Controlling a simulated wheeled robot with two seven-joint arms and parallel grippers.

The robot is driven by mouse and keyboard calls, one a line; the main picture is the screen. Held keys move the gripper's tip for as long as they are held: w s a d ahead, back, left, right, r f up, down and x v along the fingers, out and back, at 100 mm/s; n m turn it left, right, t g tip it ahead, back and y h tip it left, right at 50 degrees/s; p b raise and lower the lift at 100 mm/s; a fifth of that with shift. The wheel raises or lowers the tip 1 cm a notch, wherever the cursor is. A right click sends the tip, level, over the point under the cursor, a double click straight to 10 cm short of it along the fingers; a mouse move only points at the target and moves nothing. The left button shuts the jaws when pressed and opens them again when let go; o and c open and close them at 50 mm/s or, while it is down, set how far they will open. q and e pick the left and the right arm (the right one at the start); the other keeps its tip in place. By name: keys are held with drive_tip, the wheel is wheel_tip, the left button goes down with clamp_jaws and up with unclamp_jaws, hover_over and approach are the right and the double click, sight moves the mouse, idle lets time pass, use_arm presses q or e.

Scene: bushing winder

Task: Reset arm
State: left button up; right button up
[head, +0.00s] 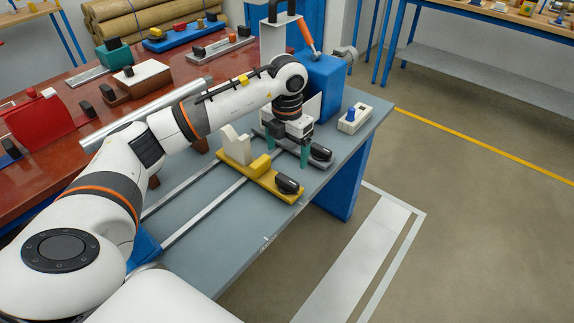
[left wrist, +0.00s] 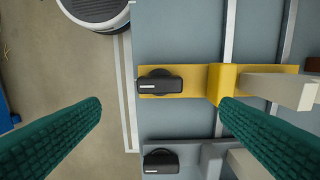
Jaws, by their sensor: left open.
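My left arm (head: 225,103) reaches from the lower left over the bench to the far end of the rails. Its gripper (head: 293,150) points down with two teal fingers apart over the grey carriage (head: 268,134) with a black knob (head: 320,152). The nearer yellow carriage (head: 262,178) has its own black knob (head: 288,185). In the left wrist view, the open gripper (left wrist: 160,108) has nothing between its fingers. The yellow carriage (left wrist: 197,83) lies ahead of the fingertips and the grey carriage (left wrist: 185,149) is lower between the fingers. My right gripper is not visible.
The grey-blue bench (head: 215,250) carries two metal rails. A blue housing (head: 325,85) with an orange-handled tool stands beyond the gripper. A white box with a blue button (head: 354,118) sits near the right edge. A red table (head: 60,80) holds several parts. Floor at right is open.

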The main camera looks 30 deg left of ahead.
use_arm(q)
wheel_tip(320, 180, up, 2)
idle(0.6)
